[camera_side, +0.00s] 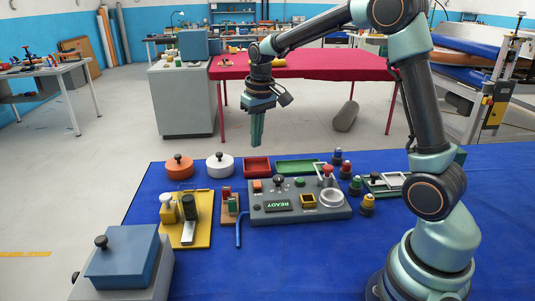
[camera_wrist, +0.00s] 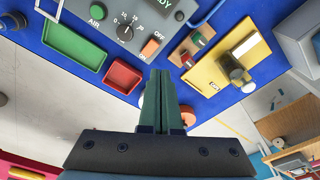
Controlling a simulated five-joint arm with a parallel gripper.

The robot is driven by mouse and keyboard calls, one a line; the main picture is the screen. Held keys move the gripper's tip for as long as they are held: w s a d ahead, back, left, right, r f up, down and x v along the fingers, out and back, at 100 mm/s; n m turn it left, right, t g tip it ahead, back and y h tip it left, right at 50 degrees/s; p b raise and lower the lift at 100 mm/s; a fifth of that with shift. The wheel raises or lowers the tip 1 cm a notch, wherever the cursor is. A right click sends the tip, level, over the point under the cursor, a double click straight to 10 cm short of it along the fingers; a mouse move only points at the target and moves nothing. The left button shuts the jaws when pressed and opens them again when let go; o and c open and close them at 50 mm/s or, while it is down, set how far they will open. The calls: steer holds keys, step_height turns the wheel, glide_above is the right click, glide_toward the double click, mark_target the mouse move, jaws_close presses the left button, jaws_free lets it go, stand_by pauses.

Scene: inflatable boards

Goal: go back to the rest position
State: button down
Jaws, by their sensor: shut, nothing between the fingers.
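My gripper (camera_side: 257,128) is shut and empty, pointing straight down above the far side of the blue table. In the side view it hangs in the air above the red tray, touching nothing. In the wrist view the two green fingers (camera_wrist: 160,95) lie pressed together, with nothing between them. The grey control panel (camera_side: 340,208) with its green READY display stands on the table below and nearer the side camera. It also shows at the top of the wrist view (camera_wrist: 105,30).
On the blue table (camera_side: 300,270) are a red tray (camera_side: 257,166), a green tray (camera_side: 297,167), orange (camera_side: 179,169) and white (camera_side: 220,166) round pots, a yellow fixture (camera_side: 184,228), several knobbed pegs and a blue-lidded box (camera_side: 123,256). A red table (camera_side: 310,66) stands behind. The front of the blue table is clear.

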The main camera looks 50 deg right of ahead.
steer(key=s+a+r+n+t, duration=0.1)
steer(key=s+a+r+t, duration=0.1)
steer(key=s, duration=0.6)
steer(key=s+a+r+n+t, duration=0.1)
steer(key=s+a+r, duration=0.3)
steer(key=s, duration=0.5)
steer(key=shift+a+t, duration=0.6)
steer(key=shift+a, duration=0.6)
